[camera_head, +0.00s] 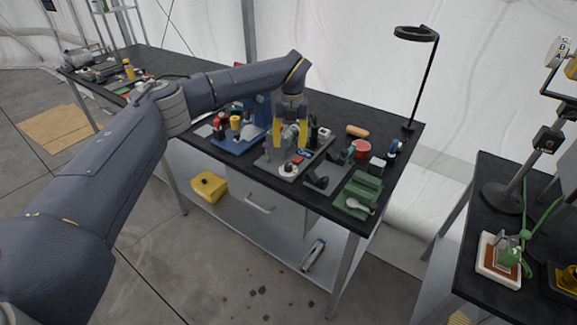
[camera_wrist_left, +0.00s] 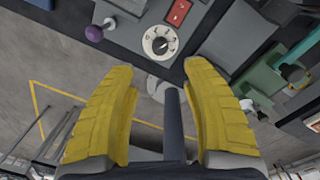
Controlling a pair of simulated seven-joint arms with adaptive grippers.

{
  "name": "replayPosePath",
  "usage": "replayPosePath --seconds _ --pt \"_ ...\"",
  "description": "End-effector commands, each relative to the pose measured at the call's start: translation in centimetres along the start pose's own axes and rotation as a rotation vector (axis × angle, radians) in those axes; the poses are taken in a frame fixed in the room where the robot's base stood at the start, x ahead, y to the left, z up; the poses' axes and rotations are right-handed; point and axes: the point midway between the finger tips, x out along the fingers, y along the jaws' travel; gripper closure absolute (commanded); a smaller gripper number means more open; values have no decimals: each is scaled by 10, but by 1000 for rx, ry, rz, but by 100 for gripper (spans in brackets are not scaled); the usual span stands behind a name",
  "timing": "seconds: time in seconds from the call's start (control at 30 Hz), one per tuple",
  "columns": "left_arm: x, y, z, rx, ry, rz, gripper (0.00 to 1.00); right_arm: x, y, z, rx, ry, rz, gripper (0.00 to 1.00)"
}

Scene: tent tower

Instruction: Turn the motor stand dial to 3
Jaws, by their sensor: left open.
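The motor stand (camera_head: 272,157) is a grey unit on the black bench in the head view. Its round white dial (camera_head: 288,170) is at the front edge, and it also shows in the left wrist view (camera_wrist_left: 160,42) with a dark pointer at its middle. The dial's marks are too small to read. My left gripper (camera_head: 290,138) points down over the motor stand. In the left wrist view its two yellow fingers (camera_wrist_left: 158,78) are spread apart with nothing between them, and the dial lies beyond the fingertips, apart from them. My right gripper is not in view.
A purple knob (camera_wrist_left: 94,33) and a red switch (camera_wrist_left: 178,13) sit close to the dial. A blue stand (camera_head: 240,143) is to the left, a green tray (camera_head: 352,202) to the right. A tall black lamp (camera_head: 424,80) stands at the bench's right end.

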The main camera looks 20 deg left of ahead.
Motion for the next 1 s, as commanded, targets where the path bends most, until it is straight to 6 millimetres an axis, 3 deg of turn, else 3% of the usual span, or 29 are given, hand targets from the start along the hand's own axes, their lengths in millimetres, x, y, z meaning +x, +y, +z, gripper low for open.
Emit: replayPosePath --seconds 0.2,0.5,0.73,1.0 --pt "42 0 -1 0 3 0 52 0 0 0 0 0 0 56" --pt "85 0 0 0 1 0 52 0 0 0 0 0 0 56" --pt "102 0 0 -1 1 0 52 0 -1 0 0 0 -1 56" --pt "105 0 0 0 0 -1 52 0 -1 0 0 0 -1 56"
